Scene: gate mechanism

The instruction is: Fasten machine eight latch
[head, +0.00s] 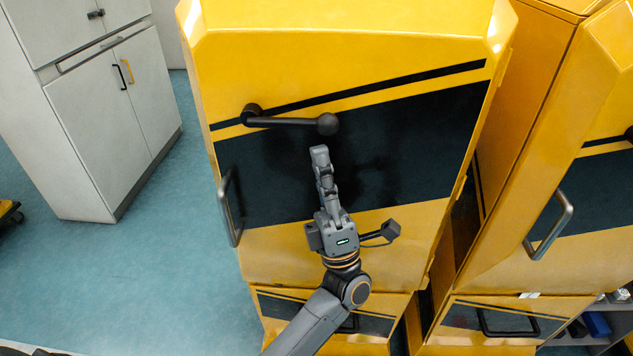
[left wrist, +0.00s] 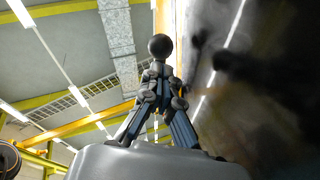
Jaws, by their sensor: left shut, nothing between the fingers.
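A black latch lever (head: 285,122) is on the front of the yellow machine (head: 340,60). It lies nearly level, from its round pivot on the left to a ball knob (head: 327,124) on the right. The knob also shows in the left wrist view (left wrist: 161,46), just beyond the fingertips. My left gripper (head: 319,151) is shut and empty, pointing up just below the knob; whether it touches the knob I cannot tell. My right gripper is not in view. No machine number is readable.
A metal handle (head: 230,207) stands out at the left of the machine's front. A second yellow machine (head: 560,150) with its own handle (head: 550,226) is close on the right. A white cabinet (head: 110,110) stands at the left, with open blue floor (head: 185,250) between.

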